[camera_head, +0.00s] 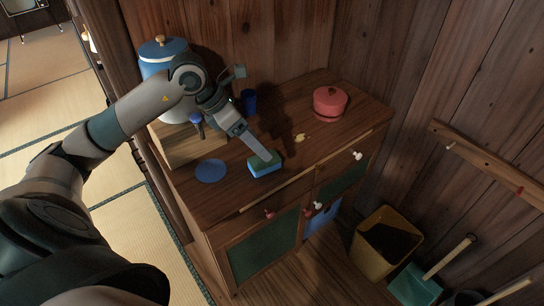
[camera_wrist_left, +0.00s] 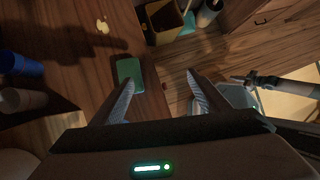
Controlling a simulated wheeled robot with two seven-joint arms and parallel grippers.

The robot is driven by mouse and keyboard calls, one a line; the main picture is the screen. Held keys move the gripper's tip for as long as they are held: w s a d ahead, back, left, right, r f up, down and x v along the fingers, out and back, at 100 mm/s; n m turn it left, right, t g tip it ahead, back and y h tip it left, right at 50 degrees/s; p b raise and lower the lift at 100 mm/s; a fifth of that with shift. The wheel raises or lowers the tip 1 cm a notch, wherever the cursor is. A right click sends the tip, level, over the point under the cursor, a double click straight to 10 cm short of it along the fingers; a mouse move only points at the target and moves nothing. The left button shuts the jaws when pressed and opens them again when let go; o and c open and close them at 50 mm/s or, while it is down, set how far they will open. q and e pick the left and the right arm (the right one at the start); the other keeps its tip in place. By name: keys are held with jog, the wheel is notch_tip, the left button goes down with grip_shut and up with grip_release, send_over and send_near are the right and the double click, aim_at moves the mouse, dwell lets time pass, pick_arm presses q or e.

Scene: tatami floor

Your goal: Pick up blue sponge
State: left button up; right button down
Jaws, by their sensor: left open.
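The blue sponge (camera_head: 262,170) has a green top and lies on the wooden cabinet top near its front edge. In the left wrist view its green top (camera_wrist_left: 130,69) shows just beyond the left-hand finger's tip, not centred between the fingers. My left gripper (camera_head: 264,154) reaches down over the sponge from the upper left, its fingertips close above or beside it. In the wrist view the left gripper (camera_wrist_left: 160,82) is open with nothing between its fingers. Whether a finger touches the sponge I cannot tell. My right gripper is not in view.
On the cabinet (camera_head: 228,199) are a blue disc (camera_head: 211,171), a blue cup (camera_head: 249,101), a red lidded pot (camera_head: 330,104) and a small yellowish item (camera_head: 302,138). A blue-lidded container (camera_head: 164,53) stands at the back left. A yellow bin (camera_head: 366,259) and a dustpan (camera_head: 414,287) stand right.

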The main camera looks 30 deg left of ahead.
pick_arm(q)
jog(key=a+y, duration=0.1)
jog(key=a, duration=0.2)
jog(key=w+a+r+y, duration=0.1)
jog(key=a, duration=0.1)
jog(key=shift+a+y, duration=0.3)
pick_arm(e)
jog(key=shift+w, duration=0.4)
pick_arm(q)
jog(key=p, duration=0.4)
send_near(263, 161)
jog(key=x, duration=0.4)
jog(key=shift+w+f, duration=0.15)
jog(key=shift+f, duration=0.15)
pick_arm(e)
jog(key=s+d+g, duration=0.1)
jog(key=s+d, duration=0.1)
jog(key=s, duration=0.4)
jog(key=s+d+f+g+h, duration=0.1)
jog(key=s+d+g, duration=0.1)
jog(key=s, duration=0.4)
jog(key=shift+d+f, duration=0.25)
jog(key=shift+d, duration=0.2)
pick_arm(q)
jog(key=shift+f, duration=0.1)
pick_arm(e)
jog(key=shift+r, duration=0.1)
